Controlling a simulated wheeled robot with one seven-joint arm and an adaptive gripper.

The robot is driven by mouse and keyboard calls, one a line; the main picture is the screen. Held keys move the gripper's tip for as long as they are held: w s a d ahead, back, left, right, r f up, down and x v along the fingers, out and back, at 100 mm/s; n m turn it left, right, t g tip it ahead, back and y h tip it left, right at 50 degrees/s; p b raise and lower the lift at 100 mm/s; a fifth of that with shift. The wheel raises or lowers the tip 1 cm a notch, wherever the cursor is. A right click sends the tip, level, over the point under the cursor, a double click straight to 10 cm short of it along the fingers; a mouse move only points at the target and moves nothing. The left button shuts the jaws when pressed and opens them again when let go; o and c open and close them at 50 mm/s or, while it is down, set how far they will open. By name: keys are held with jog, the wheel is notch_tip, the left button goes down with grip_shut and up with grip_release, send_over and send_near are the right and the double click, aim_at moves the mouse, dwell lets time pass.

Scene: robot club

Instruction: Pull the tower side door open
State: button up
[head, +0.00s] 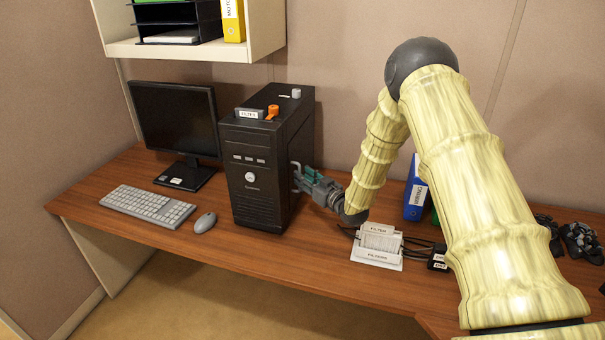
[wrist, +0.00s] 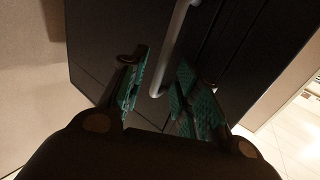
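The black computer tower (head: 257,165) stands upright on the desk, and its right-hand side faces my gripper (head: 299,175). In the wrist view the dark side door (wrist: 105,40) fills much of the picture. A grey bar handle (wrist: 173,45) on it runs down between the two teal-padded fingers of my gripper (wrist: 161,78). The fingers are apart, one on each side of the handle's lower end, and gaps show between pads and bar. The door looks closed, lying flush with the tower in the head view.
An orange item (head: 272,112) and a small grey item (head: 296,93) sit on the tower. Left are a monitor (head: 175,118), keyboard (head: 147,205) and mouse (head: 205,222). A shelf (head: 195,48) hangs above.

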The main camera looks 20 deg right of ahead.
jog(key=shift+x, duration=0.9)
grip_shut()
